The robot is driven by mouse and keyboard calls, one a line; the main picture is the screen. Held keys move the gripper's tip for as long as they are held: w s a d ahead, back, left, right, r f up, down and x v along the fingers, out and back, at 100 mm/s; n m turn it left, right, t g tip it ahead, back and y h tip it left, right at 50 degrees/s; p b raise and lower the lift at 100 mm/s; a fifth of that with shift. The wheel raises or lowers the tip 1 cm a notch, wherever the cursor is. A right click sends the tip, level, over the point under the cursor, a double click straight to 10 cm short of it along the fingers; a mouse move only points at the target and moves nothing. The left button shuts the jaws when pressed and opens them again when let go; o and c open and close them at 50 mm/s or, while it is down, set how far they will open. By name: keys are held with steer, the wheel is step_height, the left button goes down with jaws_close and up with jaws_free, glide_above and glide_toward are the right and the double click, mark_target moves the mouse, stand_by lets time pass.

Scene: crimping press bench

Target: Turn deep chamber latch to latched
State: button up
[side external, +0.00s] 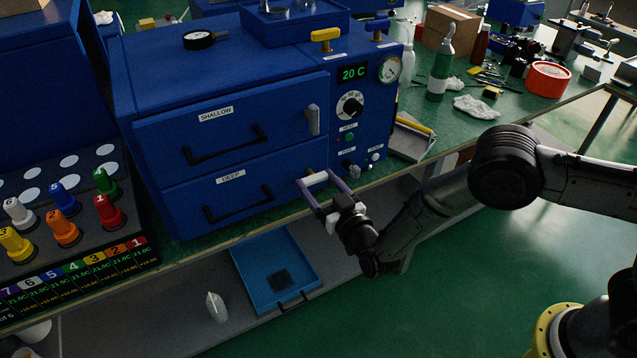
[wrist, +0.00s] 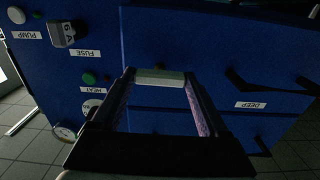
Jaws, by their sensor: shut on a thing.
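The deep chamber latch (side external: 317,179) is a short pale bar on the blue press front, right of the drawer labelled DEEP (side external: 231,180). It lies close to horizontal, slightly tilted in the side view. My gripper (side external: 315,178) reaches it from the front right, with its two purple fingers shut on the bar's two ends. In the wrist view, which is upside down, the latch (wrist: 160,77) spans between the fingertips (wrist: 158,75). The latch's pivot and any catch behind it are not clear.
Above, the shallow chamber latch (side external: 313,120) stands upright beside the SHALLOW drawer. Black drawer handles (side external: 240,205) project at left. A knob (side external: 350,105) and buttons sit to the right. A blue tray (side external: 252,265) lies on the shelf below.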

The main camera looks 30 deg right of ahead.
steer(key=o, duration=1.2)
steer(key=shift+o, duration=0.2)
steer(key=s, duration=1.4)
steer(key=shift+w, duration=0.1)
